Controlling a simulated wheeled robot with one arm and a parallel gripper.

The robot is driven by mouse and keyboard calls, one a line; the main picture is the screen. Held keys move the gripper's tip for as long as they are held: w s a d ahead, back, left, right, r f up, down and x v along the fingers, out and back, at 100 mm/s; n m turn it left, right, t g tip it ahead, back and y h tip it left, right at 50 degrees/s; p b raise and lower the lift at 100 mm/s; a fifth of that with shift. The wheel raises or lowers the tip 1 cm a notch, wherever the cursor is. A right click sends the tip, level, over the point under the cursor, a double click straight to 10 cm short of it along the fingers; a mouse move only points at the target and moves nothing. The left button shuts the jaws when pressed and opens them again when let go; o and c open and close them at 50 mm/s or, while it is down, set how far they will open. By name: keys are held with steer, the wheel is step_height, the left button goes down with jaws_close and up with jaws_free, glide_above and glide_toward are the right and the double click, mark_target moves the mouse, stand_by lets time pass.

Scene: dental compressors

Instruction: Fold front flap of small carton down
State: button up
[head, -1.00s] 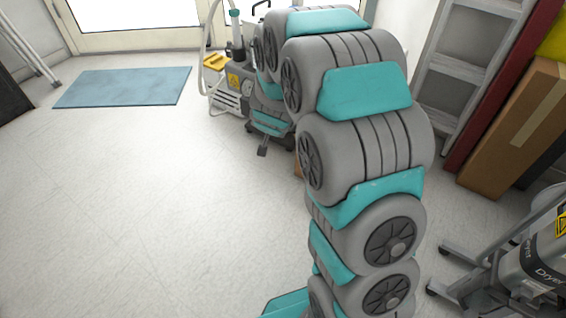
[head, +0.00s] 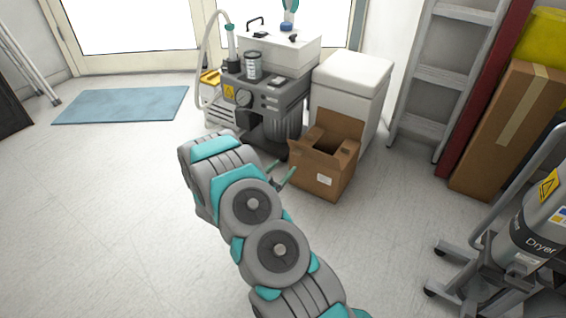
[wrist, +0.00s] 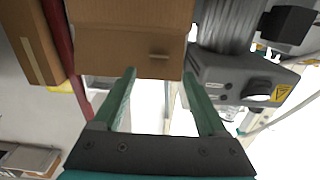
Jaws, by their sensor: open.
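The small brown carton (head: 322,180) stands on the floor in front of the white cabinet, its top open and its flaps raised around a dark opening. A front flap (head: 312,162) leans up and outward on the side nearest me. In the wrist view, brown cardboard of the carton (wrist: 125,45) fills the top middle, with a small slot-like mark near its lower edge. My gripper (head: 281,174) is just left of the carton. In the wrist view my gripper (wrist: 160,72) has its two green fingers spread with nothing between them; whether they touch the cardboard is unclear.
The grey compressor (head: 265,100) stands behind and left of the carton, close to my gripper. The white cabinet (head: 350,85) is behind it. A dryer on wheels (head: 520,250) stands at right. The floor at left is clear up to the blue mat (head: 120,105).

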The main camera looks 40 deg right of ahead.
mark_target(297, 154)
steer(key=shift+b+x, duration=0.5)
steer(key=shift+x, duration=3.35)
steer(key=shift+s, duration=0.1)
steer(key=shift+c, duration=0.2)
jaws_close()
